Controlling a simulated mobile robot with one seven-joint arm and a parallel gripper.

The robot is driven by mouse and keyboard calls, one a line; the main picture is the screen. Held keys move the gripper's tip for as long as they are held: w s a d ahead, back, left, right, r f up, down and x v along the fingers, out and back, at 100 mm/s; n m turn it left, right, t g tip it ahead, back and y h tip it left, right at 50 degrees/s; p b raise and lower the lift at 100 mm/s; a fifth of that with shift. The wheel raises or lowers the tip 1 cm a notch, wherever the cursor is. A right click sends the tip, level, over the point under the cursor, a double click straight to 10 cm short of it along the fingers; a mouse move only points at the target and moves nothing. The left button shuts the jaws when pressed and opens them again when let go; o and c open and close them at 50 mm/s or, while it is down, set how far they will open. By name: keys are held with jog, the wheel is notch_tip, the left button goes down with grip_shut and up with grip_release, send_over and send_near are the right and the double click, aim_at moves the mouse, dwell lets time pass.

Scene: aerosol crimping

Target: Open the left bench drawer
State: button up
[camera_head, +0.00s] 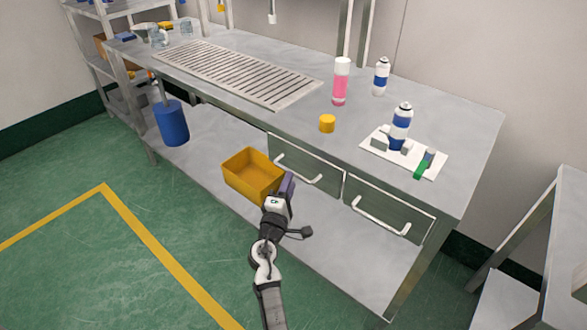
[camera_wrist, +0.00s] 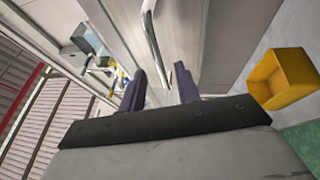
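The left bench drawer (camera_head: 304,161) is shut, its front level with the right drawer (camera_head: 390,207) beside it. Its pale bar handle (camera_head: 311,177) runs across the front in the head view. My gripper (camera_head: 287,185), with purple fingers, is just left of and below this handle, in front of the bench. In the wrist view, the two fingers (camera_wrist: 160,88) stand apart with nothing held between them.
A yellow bin (camera_head: 250,172) stands on the lower shelf (camera_head: 205,172), close beside my gripper. It also shows at right in the wrist view (camera_wrist: 282,78). Cans and a yellow cap (camera_head: 327,123) are on the bench top. The green floor in front is clear.

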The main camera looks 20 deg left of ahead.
jog(key=shift+w+a+r+p, duration=0.1)
jog(key=shift+w+r+p, duration=0.1)
jog(key=shift+w, duration=0.9)
jog(key=shift+w+r+p, duration=0.2)
jog(key=shift+w, duration=0.9)
grip_shut()
